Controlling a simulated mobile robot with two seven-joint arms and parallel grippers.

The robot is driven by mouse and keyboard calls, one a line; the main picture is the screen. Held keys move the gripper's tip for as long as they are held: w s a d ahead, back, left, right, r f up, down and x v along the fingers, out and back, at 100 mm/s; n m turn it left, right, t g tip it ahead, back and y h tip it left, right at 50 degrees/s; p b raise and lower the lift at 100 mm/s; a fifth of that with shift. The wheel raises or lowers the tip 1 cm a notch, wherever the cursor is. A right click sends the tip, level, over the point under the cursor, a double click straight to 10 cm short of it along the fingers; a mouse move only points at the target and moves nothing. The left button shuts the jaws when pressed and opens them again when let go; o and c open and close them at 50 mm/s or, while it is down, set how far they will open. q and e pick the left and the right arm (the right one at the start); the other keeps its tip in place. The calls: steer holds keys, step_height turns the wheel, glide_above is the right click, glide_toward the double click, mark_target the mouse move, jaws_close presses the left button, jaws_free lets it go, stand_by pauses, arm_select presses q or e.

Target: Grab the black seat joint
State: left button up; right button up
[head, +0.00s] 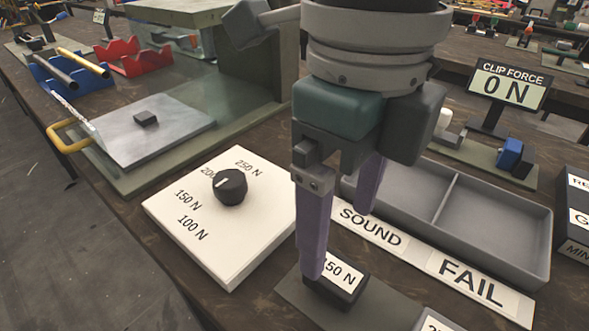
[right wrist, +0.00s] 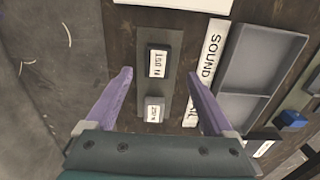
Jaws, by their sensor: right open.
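A black block with a white "150 N" label (head: 352,290) sits on a flat grey-green strip near the table's front edge. In the right wrist view this black block (right wrist: 158,61) lies between and slightly beyond my fingertips. My right gripper (head: 338,243) is open, with its two purple fingers pointing down and nothing between them clearly held. In the head view one finger hides part of the block, and I cannot tell whether it touches. A grey labelled block (right wrist: 153,109) sits on the same strip. My left gripper is not in view.
A white dial board (head: 235,255) stands left of the gripper. A grey divided tray (head: 500,222) with SOUND and FAIL labels in front lies to the right. A press plate (head: 180,128) with a small black piece (head: 146,118) lies further left. A force display (head: 508,88) stands behind.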

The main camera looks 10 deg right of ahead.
mark_target(337, 272)
steer(key=f, duration=0.6)
steer(key=shift+s+f, duration=0.25)
steer(key=shift+s, duration=0.05)
jaws_close()
stand_by(0.4)
steer(key=shift+r, duration=0.1)
